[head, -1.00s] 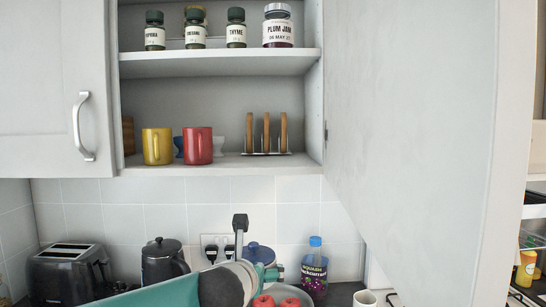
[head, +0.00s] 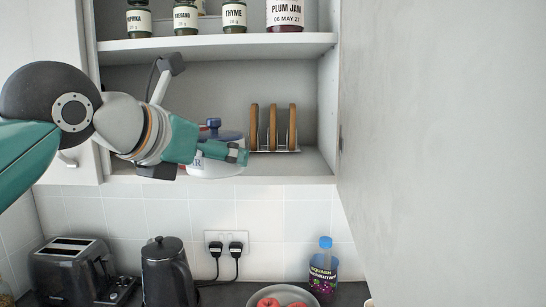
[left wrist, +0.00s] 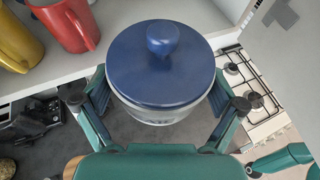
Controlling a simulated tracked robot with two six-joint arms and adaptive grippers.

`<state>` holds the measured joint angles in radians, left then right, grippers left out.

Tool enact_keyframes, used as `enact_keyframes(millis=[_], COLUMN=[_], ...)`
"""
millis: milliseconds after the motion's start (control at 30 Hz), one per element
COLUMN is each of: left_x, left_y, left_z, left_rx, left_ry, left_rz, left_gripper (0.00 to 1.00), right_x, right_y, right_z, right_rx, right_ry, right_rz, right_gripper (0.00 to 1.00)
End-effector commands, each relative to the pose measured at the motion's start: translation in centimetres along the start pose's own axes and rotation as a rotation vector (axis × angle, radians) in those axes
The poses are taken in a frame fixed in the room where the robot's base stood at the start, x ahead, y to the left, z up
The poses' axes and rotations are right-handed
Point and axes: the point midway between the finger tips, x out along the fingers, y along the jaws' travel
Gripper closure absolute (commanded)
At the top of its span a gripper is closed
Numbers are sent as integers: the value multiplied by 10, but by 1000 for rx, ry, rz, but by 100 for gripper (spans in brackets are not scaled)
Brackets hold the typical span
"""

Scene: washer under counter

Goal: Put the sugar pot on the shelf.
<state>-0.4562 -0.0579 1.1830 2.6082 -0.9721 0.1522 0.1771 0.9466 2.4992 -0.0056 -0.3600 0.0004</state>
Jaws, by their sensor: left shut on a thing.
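The sugar pot (head: 228,165) is white with a blue lid and knob. In the head view it is upright in front of the lower shelf (head: 312,167), left of the toast rack. My left gripper (head: 214,152) is shut around its body, partly hiding it. The left wrist view shows the blue lid (left wrist: 165,75) between the two fingers. There the pot's far side overlaps the shelf's front edge and its near side is over the counter. Whether its base touches the shelf cannot be told.
The wooden toast rack (head: 272,128) stands right of the pot. The red mug (left wrist: 68,24) and yellow mug (left wrist: 17,42) are on the shelf at left. Jars (head: 234,16) line the upper shelf. The open cupboard door (head: 430,150) bounds the right. Shelf right of the rack is free.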

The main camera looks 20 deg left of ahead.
Motion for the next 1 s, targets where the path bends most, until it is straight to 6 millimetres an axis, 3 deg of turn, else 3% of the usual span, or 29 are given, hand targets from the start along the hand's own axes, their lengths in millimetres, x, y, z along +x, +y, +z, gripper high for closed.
enact_keyframes(millis=[167,700,1000], left_x=[17,139,160], left_y=[5,9,10], left_z=[13,66,66], left_rx=[-5,-7,-6], left_ry=[1,0,-3], left_rz=[11,15,15], left_gripper=[56,56,56], right_x=[-11,-60,-64], right_y=[-4,-22,-23], right_z=[0,0,0], right_rx=[-1,-1,-1], right_ry=[0,0,0], right_rz=[0,0,0], right_gripper=[80,80,80])
